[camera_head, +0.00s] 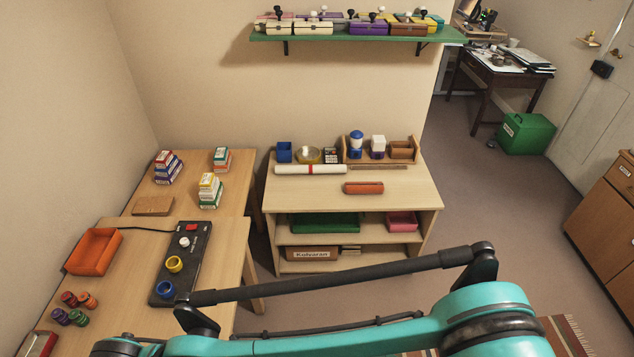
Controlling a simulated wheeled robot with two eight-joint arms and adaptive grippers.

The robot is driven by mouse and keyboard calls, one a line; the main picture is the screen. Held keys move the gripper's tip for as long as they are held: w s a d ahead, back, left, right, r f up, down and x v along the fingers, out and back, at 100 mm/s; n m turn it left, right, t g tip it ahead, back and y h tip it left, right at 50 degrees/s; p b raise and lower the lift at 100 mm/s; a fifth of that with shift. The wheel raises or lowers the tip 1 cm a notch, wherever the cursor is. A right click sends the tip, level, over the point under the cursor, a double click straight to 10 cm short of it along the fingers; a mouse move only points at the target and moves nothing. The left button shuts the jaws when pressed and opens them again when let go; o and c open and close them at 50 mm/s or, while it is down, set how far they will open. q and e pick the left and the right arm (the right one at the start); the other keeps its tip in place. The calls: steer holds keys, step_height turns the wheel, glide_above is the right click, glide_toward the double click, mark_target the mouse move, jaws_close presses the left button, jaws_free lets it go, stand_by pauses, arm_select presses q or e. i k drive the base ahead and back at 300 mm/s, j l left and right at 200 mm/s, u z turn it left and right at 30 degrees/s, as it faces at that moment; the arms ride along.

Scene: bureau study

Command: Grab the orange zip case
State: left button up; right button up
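The orange zip case (363,188) is a small, long, rounded orange case. It lies on the bare front part of the top of the wooden shelf unit (300,195) in the middle of the head view. Nothing touches it or covers it. A teal and black arm of mine crosses the bottom of the view, well in front of the shelf unit. Neither gripper's fingers can be seen.
Tables at the left hold boxes, an orange tray (93,251) and a black panel (181,264). Floor right of the unit is free.

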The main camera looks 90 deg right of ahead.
mark_target(350, 188)
steer(key=k+z, duration=0.1)
steer(key=z, duration=0.35)
steer(key=l+z, duration=0.1)
steer(key=z, duration=0.35)
steer(key=k+l+z, duration=0.1)
steer(key=z, duration=0.35)
steer(key=i+z, duration=0.1)
steer(key=z, duration=0.3)
steer(key=i+l+z, duration=0.1)
steer(key=z, duration=0.35)
steer(key=i+z, duration=0.1)
steer(key=z, duration=0.3)
steer(key=i+z, duration=0.1)
steer(key=z, duration=0.35)
steer(key=j+z, duration=0.1)
steer(key=z, duration=0.3)
steer(key=i+l+u, duration=0.45)
steer(key=i+l, duration=0.75)
